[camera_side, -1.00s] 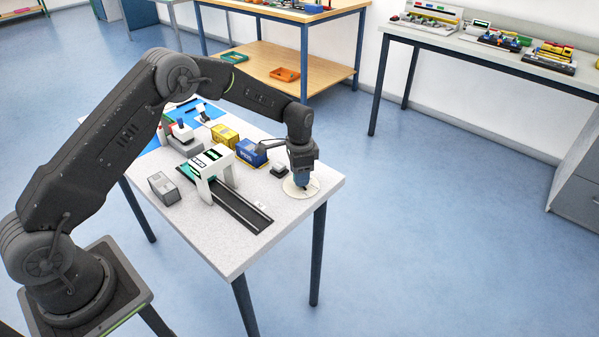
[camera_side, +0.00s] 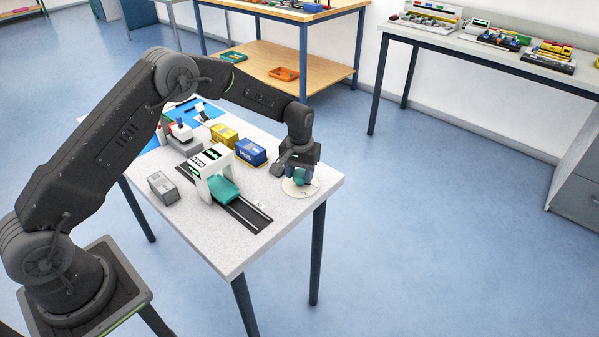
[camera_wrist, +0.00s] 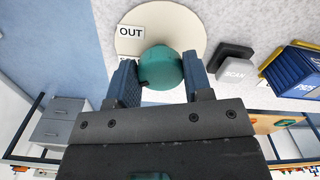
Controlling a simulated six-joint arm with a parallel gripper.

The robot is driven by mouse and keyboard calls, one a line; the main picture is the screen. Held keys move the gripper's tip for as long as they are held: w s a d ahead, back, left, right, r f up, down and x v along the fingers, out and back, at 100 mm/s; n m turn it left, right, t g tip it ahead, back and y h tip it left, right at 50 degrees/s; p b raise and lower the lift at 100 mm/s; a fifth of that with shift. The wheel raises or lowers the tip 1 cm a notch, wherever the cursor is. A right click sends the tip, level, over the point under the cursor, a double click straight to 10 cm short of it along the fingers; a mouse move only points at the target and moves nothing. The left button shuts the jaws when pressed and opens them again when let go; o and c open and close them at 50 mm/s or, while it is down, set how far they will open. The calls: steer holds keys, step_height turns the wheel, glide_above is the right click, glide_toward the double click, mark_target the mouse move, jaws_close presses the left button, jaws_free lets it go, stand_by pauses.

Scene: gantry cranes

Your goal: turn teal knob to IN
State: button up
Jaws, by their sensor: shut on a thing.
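The teal knob (camera_wrist: 160,68) stands on a round cream dial (camera_wrist: 183,18) at the table's right end. It also shows in the side view (camera_side: 300,178). A label reading OUT (camera_wrist: 130,32) is on the dial; a second label below it is mostly hidden by my left finger. A dark mark shows on the knob's lower left side in the wrist view. My gripper (camera_wrist: 161,64) points down with one finger on each side of the knob, shut on it. A teal block (camera_side: 223,190) lies on the dark track under the white gantry (camera_side: 211,160).
A dark device marked SCAN (camera_wrist: 236,66) and a blue container (camera_side: 251,151) are close beside the dial. A yellow container (camera_side: 224,135) and a grey box (camera_side: 163,188) stand further off. The table's right edge is near the dial.

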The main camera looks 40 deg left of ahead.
mark_target(301, 174)
steer(key=n, duration=0.5)
steer(key=shift+w+d+n, duration=0.1)
steer(key=shift+n, duration=0.2)
steer(key=n, duration=0.5)
steer(key=shift+n, duration=0.4)
steer(key=o, duration=0.9)
steer(key=shift+r, duration=6.95)
